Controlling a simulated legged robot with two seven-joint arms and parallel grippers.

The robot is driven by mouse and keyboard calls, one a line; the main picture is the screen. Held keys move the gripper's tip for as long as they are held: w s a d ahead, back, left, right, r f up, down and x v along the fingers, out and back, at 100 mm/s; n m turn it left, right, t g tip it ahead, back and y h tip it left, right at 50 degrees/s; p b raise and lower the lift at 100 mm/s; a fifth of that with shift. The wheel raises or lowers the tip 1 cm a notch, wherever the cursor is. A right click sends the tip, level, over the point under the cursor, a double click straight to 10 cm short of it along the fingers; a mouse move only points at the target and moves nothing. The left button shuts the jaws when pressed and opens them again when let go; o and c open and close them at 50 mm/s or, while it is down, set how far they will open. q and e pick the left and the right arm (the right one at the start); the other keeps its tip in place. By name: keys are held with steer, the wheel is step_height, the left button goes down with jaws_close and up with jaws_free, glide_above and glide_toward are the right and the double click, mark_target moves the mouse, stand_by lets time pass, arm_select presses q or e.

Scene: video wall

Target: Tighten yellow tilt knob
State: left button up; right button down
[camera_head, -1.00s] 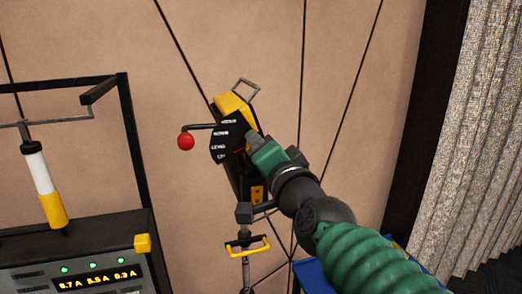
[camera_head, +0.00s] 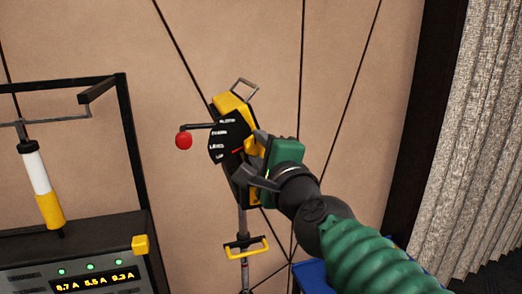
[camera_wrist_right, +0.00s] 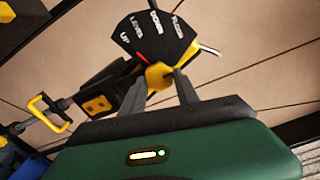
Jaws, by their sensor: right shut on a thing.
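The yellow tilt knob (camera_wrist_right: 159,76) shows in the right wrist view between the two grey fingers of my right gripper (camera_wrist_right: 160,88), which is shut on it. In the head view my right gripper (camera_head: 256,160) reaches in from the lower right at the black and yellow head on the stand, and its fingers partly hide the knob. The black fan-shaped dial (camera_head: 227,137) with white lettering and a red pointer stands beside the knob. It also shows above the fingers in the right wrist view (camera_wrist_right: 153,38). My left gripper is not in view.
A lever with a red ball (camera_head: 184,141) sticks out left of the dial. A yellow handle (camera_head: 246,246) sits lower on the stand. A panel with an amber display (camera_head: 95,286) and a black frame stand at left. A grey curtain (camera_head: 462,120) hangs at right.

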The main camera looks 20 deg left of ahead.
steer(key=shift+m, duration=0.4)
steer(key=c, duration=1.2)
jaws_free()
steer(key=shift+o, duration=1.2)
steer(key=shift+a, duration=0.1)
steer(key=shift+o, duration=0.3)
steer(key=shift+w+a, duration=0.15)
